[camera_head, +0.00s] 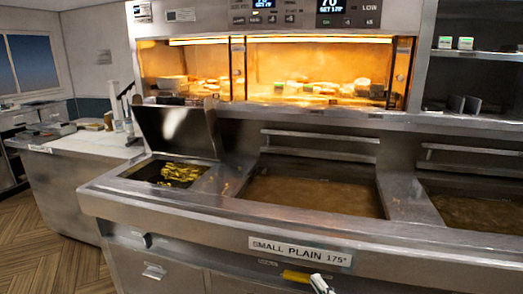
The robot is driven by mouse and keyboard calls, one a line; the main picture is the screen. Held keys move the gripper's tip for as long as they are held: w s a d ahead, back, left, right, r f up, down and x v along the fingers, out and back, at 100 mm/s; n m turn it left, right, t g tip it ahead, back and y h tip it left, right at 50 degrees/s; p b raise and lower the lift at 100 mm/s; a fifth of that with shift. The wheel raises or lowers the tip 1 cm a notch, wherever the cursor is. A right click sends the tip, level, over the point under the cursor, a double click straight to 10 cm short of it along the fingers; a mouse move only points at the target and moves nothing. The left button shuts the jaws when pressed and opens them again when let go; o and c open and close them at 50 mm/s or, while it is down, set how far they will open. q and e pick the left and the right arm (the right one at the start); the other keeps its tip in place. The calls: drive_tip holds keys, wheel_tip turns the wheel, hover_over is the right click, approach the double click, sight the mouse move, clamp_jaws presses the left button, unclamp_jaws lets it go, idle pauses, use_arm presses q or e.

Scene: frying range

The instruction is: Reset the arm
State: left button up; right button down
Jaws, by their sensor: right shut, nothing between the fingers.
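My right gripper (321,284) shows only as a small grey tip at the bottom edge of the head view. It is shut and empty, in front of the range's lower front panel, below the "SMALL PLAIN 175°" label (300,251). A yellow piece (298,277) on the panel shows just left of it. Most of the right arm is out of the frame. My left gripper and arm are not in view.
The steel frying range (215,213) has two pans of brown oil (312,194) and a small bay with yellow-green food (181,173) under a raised lid (178,128). A lit warming cabinet (318,75) stands behind. A white counter (75,152) is left; the floor (50,240) there is clear.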

drive_tip(key=s+d+f+m+g+h, duration=0.2)
drive_tip(key=s+f+m, duration=0.5)
drive_tip(key=s+f, duration=0.4)
drive_tip(key=s+d+f+m+g+h, duration=0.2)
drive_tip(key=s+d+f+m+g, duration=0.1)
drive_tip(key=s+f+m, duration=0.5)
drive_tip(key=s+f+g, duration=0.1)
drive_tip(key=s+f, duration=0.2)
drive_tip(key=s, duration=0.3)
drive_tip(key=shift+f+m+g, duration=0.3)
drive_tip(key=shift+f, duration=0.05)
